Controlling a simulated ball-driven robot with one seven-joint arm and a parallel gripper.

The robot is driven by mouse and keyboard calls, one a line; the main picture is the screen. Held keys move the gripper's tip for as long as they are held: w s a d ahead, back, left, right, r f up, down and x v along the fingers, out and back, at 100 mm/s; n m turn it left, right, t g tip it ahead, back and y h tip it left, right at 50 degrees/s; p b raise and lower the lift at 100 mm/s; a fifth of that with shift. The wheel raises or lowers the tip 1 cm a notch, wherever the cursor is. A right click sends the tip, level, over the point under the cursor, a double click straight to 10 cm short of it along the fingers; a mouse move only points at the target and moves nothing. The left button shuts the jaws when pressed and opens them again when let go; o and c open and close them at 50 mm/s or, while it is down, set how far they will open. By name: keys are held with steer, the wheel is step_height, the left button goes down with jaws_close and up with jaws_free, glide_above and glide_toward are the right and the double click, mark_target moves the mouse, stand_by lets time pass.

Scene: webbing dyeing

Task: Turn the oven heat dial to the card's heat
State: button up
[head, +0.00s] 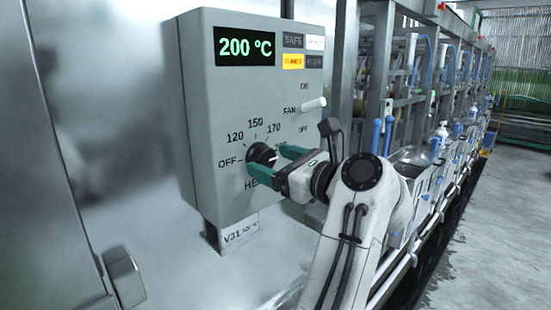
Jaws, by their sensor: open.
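The oven heat dial (261,153) is a black round knob on the front of a grey control box (213,105). Its scale reads OFF, 120, 150, 170 and a further mark partly hidden by my gripper. The lit green display (244,47) reads 200 °C. My gripper (268,163) has green fingers and is open, its tips at the dial, one above and one lower. I cannot tell whether they touch it. The dial's pointer is hard to make out. A small card (240,233) below the box reads V31, with its other text too small to read.
A white fan lever (313,104) sticks out right of the dial, between ON and OFF labels. Labelled panels, one of them yellow (293,62), sit top right. A metal door handle (125,278) is at lower left. Machine frames and tanks line the right; the floor (490,220) beyond is clear.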

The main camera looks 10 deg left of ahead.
steer(key=c, duration=1)
steer(key=shift+c, duration=0.2)
